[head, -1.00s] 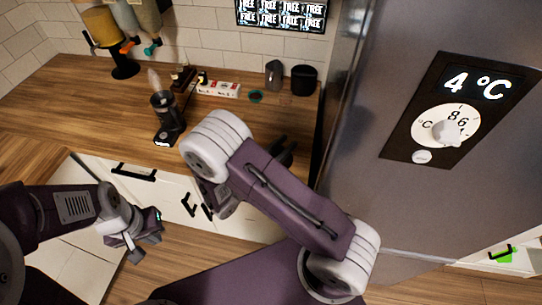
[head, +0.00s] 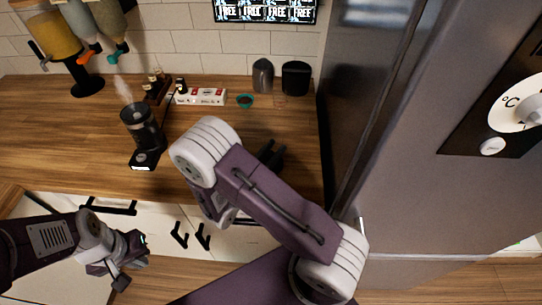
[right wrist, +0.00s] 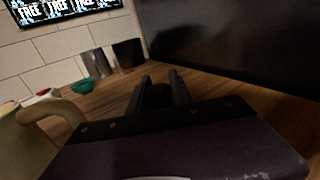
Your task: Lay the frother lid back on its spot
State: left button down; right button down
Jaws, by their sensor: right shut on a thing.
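My right gripper (head: 272,153) is over the right part of the wooden counter, partly behind my own right arm in the head view. In the right wrist view its two black fingers (right wrist: 160,88) are shut on a small dark, rounded thing (right wrist: 158,96), which looks like the frother lid; its outline is mostly lost against the fingers. A black upright appliance (head: 142,124), probably the frother, stands on the counter left of the gripper with pale steam above it. My left gripper (head: 130,272) is low at the left, in front of the drawers; its jaw opening is unclear.
A teal-rimmed bowl (head: 245,101), a grey canister (head: 262,76) and a black canister (head: 295,78) stand at the back. A white box (head: 203,96) is left of them. The steel fridge (head: 400,150) bounds the counter's right.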

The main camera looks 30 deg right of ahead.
jog(key=shift+w+a+r, duration=0.1)
jog(key=shift+a, duration=0.15)
jog(key=shift+s+d, duration=0.3)
jog(key=shift+d, duration=0.1)
jog(key=c, duration=1.5)
grip_release()
jog(key=shift+d, duration=0.1)
jog(key=o, duration=0.3)
jog(key=shift+o, duration=0.2)
jog(key=shift+w+a, duration=0.15)
jog(key=shift+a, duration=0.1)
jog(key=shift+d+r, duration=0.1)
jog(key=shift+r, duration=0.05)
jog(key=v, duration=1.2)
jog(key=shift+b, duration=0.3)
